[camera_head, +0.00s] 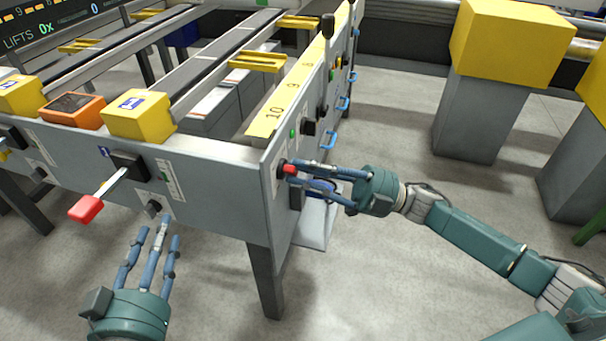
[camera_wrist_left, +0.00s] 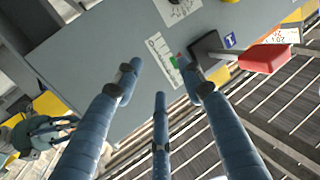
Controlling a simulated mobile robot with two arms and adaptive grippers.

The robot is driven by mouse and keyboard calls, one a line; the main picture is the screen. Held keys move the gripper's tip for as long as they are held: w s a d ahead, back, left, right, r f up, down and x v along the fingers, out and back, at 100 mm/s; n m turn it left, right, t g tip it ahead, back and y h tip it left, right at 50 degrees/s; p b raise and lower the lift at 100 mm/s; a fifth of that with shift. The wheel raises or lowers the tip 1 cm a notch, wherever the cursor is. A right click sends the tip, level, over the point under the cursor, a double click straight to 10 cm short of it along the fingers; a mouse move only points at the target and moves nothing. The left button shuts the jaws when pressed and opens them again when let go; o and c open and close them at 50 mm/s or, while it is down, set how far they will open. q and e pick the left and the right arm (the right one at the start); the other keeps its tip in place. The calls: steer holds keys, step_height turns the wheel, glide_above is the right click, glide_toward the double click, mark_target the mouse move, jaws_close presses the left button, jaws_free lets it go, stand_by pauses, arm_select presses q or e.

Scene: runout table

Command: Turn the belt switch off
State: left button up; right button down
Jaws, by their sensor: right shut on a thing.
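A small red switch knob (camera_head: 289,169) sits on a dark base at the near end of the table's right side panel. My right gripper (camera_head: 291,173) has its fingers closed around it from the right, partly hiding it. In the left wrist view, part of my right gripper (camera_wrist_left: 42,135) shows at the left edge. A lever with a red handle (camera_head: 85,208) sticks out of the front panel; its handle (camera_wrist_left: 265,58) also shows in the left wrist view. My left gripper (camera_head: 152,238) is open and empty below the front panel, with fingers spread.
The grey runout table (camera_head: 225,200) carries yellow blocks (camera_head: 138,115) and an orange box (camera_head: 73,108) along its front edge. More knobs and blue handles (camera_head: 328,141) line its right side. Grey pillars with yellow tops (camera_head: 505,40) stand at the right. Floor between is clear.

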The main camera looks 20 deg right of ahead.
arm_select(q)
steer(key=shift+d+r+t, duration=0.15)
steer(key=shift+r+t, duration=0.35)
steer(key=shift+r, duration=0.5)
arm_select(e)
steer(key=shift+r+n+g, duration=0.15)
steer(key=shift+n+g, duration=0.45)
steer(key=shift+n, duration=0.8)
steer(key=c, duration=1.6)
jaws_free()
steer(key=shift+o, duration=0.2)
arm_select(q)
steer(key=shift+w, duration=0.1)
arm_select(e)
steer(key=v, duration=1.2)
steer(key=shift+w+r, duration=0.1)
